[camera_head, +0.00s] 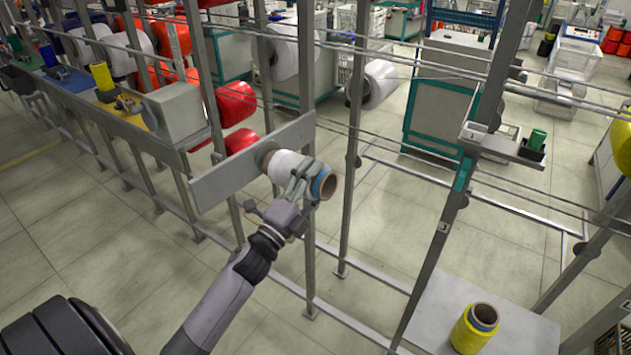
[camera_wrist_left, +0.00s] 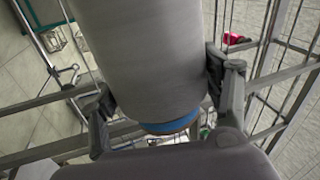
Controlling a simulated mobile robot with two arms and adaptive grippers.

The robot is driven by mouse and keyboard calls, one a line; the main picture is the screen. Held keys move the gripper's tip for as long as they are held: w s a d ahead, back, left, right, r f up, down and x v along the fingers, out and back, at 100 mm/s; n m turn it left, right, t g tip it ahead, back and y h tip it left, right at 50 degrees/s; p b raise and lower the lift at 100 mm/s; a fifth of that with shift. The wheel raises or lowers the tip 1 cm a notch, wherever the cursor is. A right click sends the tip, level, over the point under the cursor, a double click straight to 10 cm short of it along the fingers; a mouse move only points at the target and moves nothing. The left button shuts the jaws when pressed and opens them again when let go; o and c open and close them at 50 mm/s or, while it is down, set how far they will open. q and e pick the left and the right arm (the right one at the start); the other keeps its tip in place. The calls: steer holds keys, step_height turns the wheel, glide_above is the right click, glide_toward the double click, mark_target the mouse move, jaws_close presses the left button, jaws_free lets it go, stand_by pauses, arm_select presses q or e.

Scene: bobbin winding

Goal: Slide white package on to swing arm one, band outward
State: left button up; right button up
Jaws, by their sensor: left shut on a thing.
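The white package (camera_head: 284,165) is a wound cylinder on a brown tube, with a blue band (camera_head: 325,184) at its near right end. Its other end meets the round hub (camera_head: 265,153) on the grey swing arm plate (camera_head: 224,177); the peg inside is hidden, so I cannot tell how far on it sits. The band faces away from the plate. My left gripper (camera_head: 303,178) is shut around the package near the band end. In the left wrist view the package (camera_wrist_left: 148,55) lies between both fingers, blue band at its lower end. My right gripper is not in view.
Upright metal posts (camera_head: 353,130) and thin wires stand close around the package. A yellow bobbin (camera_head: 474,328) stands on a grey table (camera_head: 520,325) at lower right. A shelf with coloured bobbins (camera_head: 103,76) runs along the left. The floor below is mostly open.

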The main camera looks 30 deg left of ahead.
arm_select(q)
steer(key=o, duration=1.4)
steer(key=d+v, duration=0.1)
steer(key=v, duration=1.1)
step_height(320, 180, down, 20)
steer(key=a+n+g+y, duration=0.1)
steer(key=n+g+y, duration=0.1)
steer(key=n+g, duration=0.35)
steer(key=s+d+f+n+g, duration=0.2)
steer(key=s+f, duration=0.1)
steer(key=f, duration=0.6)
steer(key=s+d+f+n+g, duration=0.1)
steer(key=s+f+n+g, duration=0.15)
steer(key=f, duration=0.65)
steer(key=s+d+f+n+g, duration=0.2)
steer(key=s+f, duration=0.4)
steer(key=f, duration=0.1)
steer(key=s+d+f+n+g, duration=0.1)
steer(key=s+d+f+g, duration=0.15)
steer(key=s+f, duration=0.45)
steer(key=s+f+g, duration=0.2)
steer(key=s, duration=0.4)
steer(key=s+d+f+n+g, duration=0.1)
steer(key=s+f+g, duration=0.1)
steer(key=s, duration=0.4)
steer(key=s+d+f+n+g, duration=0.1)
steer(key=s+f+g, duration=0.1)
steer(key=s, duration=0.4)
steer(key=shift+d+f, duration=0.2)
steer(key=shift+f, duration=0.65)
